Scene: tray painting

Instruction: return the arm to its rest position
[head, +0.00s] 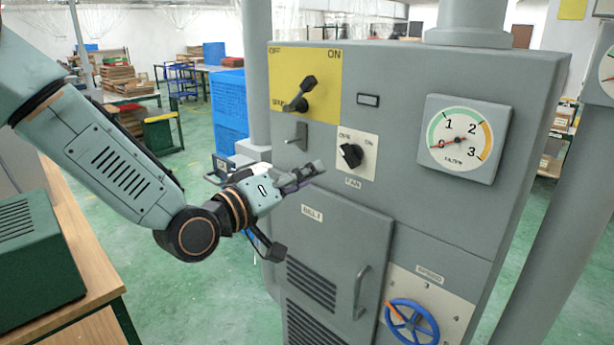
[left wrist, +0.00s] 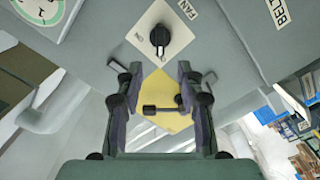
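My left arm (head: 105,155) reaches in from the left. Its left gripper (head: 296,208) is held in front of the grey control cabinet (head: 345,225), left of the fan knob and above the belt door. In the left wrist view the fingers of the left gripper (left wrist: 160,80) are spread apart with nothing between them. The black fan knob (left wrist: 160,38) shows beyond the fingertips. The yellow switch plate (left wrist: 163,92) and its dark lever (left wrist: 160,110) show through the gap, farther off. My right gripper is in neither view.
The cabinet carries a lever switch (head: 302,95), a fan knob (head: 350,155), a gauge (head: 462,140) and a blue handwheel (head: 412,322). The door handle (head: 362,292) sticks out. A wooden table (head: 85,235) with a green box (head: 38,260) stands at left. Green floor shows between table and cabinet.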

